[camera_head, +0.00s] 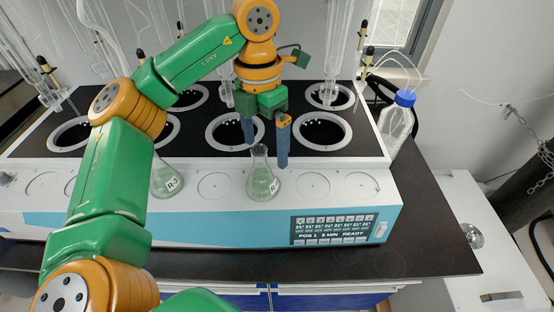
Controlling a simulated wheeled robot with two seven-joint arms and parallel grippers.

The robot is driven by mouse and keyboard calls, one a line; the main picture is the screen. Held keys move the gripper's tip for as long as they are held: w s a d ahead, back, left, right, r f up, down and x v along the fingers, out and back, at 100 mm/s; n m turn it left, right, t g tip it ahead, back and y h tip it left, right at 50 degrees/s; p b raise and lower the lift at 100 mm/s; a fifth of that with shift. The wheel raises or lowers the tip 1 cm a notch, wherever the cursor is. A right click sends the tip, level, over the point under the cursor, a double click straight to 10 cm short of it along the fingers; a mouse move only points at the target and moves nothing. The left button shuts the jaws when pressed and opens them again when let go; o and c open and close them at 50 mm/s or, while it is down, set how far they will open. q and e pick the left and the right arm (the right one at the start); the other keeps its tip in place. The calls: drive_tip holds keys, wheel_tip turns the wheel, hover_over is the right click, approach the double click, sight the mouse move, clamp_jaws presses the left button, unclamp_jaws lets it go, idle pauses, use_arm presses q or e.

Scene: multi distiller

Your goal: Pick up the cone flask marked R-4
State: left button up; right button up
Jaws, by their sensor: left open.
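A cone flask (263,182) with pale green liquid and a white label stands upright on the white front ledge of the distiller, near the middle. Its label is turned to the right and I cannot read it fully. A second cone flask, marked R-3 (163,180), stands to its left, partly behind my left arm. My left gripper (266,152) points down, open, with its two blue fingers on either side of the middle flask's neck. I cannot tell whether the fingers touch the glass. My right gripper is not in view.
The distiller's dark top has several round heating wells (322,131) with glass tubes above them. Empty ring marks (313,185) lie on the ledge to the right. A blue-capped bottle (396,125) stands at the right end. The black bench edge (440,250) lies in front.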

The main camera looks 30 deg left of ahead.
sight(261, 169)
use_arm(q)
drive_tip(key=s+f, duration=0.1)
drive_tip(key=s+f+p, duration=0.1)
drive_tip(key=f, duration=0.1)
drive_tip(key=shift+a+f, duration=0.15)
drive_tip(key=shift+f, duration=0.15)
wheel_tip(261, 169, down, 2)
drive_tip(key=shift+f, duration=0.25)
drive_tip(key=shift+w+f, duration=0.15)
drive_tip(key=shift+w, duration=0.15)
drive_tip(key=shift+c, duration=1.1)
drive_tip(key=c, duration=1.3)
drive_tip(key=shift+c, duration=0.2)
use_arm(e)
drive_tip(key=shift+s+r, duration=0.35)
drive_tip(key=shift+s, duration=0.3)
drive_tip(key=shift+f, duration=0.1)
